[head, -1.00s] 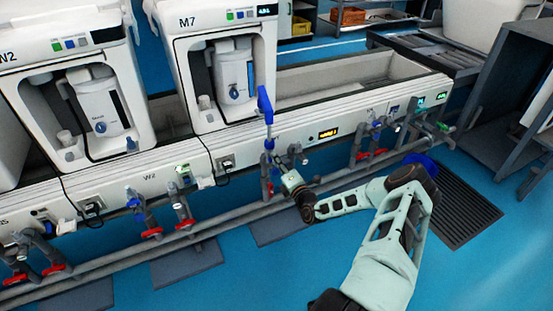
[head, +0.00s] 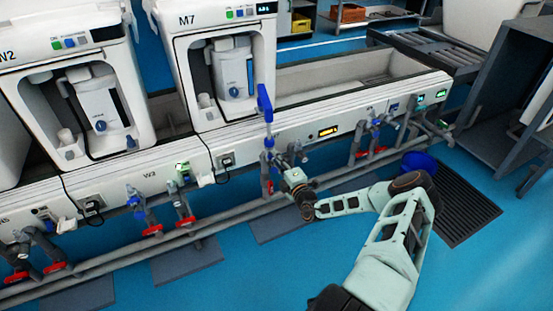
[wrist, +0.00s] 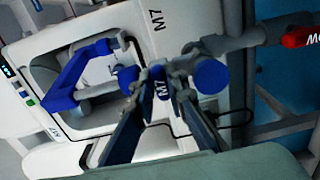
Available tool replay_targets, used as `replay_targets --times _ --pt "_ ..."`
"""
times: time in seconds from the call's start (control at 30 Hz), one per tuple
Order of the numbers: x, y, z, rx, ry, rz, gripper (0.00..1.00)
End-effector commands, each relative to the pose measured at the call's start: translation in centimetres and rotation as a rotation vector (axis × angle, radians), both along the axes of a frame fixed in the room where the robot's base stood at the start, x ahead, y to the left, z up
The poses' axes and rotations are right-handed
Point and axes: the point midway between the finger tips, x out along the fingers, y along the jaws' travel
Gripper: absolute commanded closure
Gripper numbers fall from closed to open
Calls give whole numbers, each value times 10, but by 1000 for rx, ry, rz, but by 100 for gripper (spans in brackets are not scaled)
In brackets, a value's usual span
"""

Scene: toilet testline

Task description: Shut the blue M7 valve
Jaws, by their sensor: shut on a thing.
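The blue M7 valve (head: 268,142) is on the pipework below the white M7 machine (head: 188,55). In the wrist view, its blue handle, labelled M7 (wrist: 162,89), is between my fingertips. My gripper (wrist: 160,85) is shut on this handle, and its two dark fingers reach up from below. In the head view, my gripper (head: 281,160) is at the pipes just right of and below the valve, small and partly blended with them. A tall blue lever (head: 264,103) stands above the valve, and the wrist view shows a blue bracket-like handle (wrist: 75,75) at the left.
A red handle (wrist: 300,37) is at the wrist view's upper right. Several red-handled valves (head: 152,230) line the lower pipe (head: 215,222). A blue bucket (head: 419,163) stands behind my forearm near a floor grate (head: 468,208). Blue floor (head: 480,270) is clear at the right.

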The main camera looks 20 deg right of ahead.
Motion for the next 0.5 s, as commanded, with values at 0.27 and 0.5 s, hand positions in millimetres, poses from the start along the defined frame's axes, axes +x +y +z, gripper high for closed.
replay_targets --times 0.27,0.5 --pt "-1 2 -2 2 4 4 74" --pt "-1 1 -1 1 2 2 70"
